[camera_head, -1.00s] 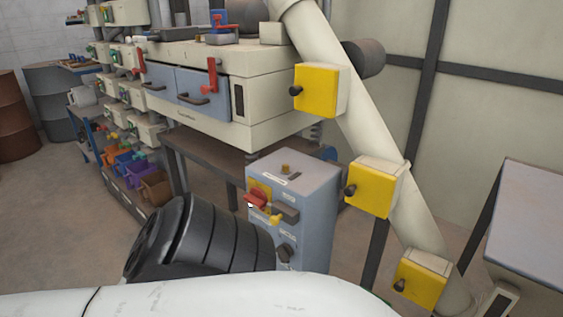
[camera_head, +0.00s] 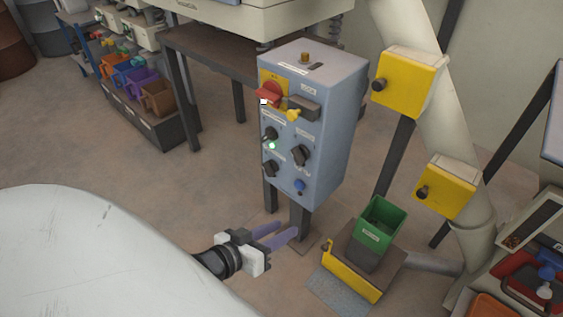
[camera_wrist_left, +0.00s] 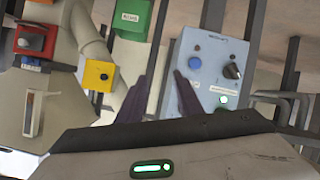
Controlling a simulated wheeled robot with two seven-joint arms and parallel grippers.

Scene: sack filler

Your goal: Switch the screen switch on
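The blue-grey control box (camera_head: 335,135) stands on legs at the centre. Its front has a red handle (camera_head: 268,94) on a yellow plate, several black knobs, one of them (camera_head: 299,154) at the right, a lit green lamp (camera_head: 272,146) and a blue button (camera_head: 300,186). The labels are too small to tell which knob is the screen switch. My left gripper (camera_head: 279,231) is open and empty, below the box's front in the picture. In the left wrist view, its fingers (camera_wrist_left: 160,98) are apart beside the box face (camera_wrist_left: 208,82). My right gripper is out of view.
A green bin (camera_head: 378,224) stands on a yellow-edged platform (camera_head: 345,272) right of my left gripper. Yellow boxes (camera_head: 408,82) sit on the pale pipe (camera_head: 452,135). A bench (camera_head: 215,50) is behind.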

